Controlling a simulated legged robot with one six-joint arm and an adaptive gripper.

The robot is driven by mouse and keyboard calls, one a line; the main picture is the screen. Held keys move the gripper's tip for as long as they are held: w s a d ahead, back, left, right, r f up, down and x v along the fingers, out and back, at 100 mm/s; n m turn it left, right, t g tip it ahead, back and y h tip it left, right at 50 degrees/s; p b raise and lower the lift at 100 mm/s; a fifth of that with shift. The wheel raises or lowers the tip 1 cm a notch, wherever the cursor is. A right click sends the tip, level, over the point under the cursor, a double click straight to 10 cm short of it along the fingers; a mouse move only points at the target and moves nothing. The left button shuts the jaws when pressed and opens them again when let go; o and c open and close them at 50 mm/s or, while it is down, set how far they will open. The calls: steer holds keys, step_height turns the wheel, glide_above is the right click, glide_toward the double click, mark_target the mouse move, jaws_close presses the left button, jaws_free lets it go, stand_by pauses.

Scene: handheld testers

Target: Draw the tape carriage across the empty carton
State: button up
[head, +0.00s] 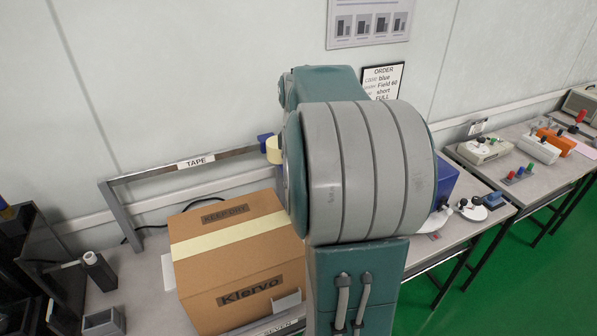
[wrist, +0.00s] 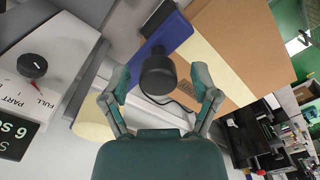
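The brown carton (head: 231,254) stands closed on the bench, marked Klervo, with a pale tape strip (head: 222,232) across its top. The tape carriage (head: 266,143) is blue with a pale yellow roll (head: 274,151), at the right of the visible part of the TAPE rail (head: 160,170). In the wrist view the blue carriage (wrist: 171,33) carries a black round knob (wrist: 158,76). My gripper (wrist: 160,71) is open, its fingers on either side of the knob with visible gaps. My arm hides the gripper and part of the rail in the head view.
A grey tester with a black dial (wrist: 33,66) and a dark display (wrist: 16,138) is close on the left in the wrist view. A black rack (head: 30,260) stands left of the carton. Other testers (head: 484,149) line the right bench.

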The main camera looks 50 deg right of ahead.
steer(key=shift+r, duration=0.1)
step_height(320, 180, up, 12)
stand_by(0.5)
steer(key=shift+w, duration=0.1)
stand_by(0.4)
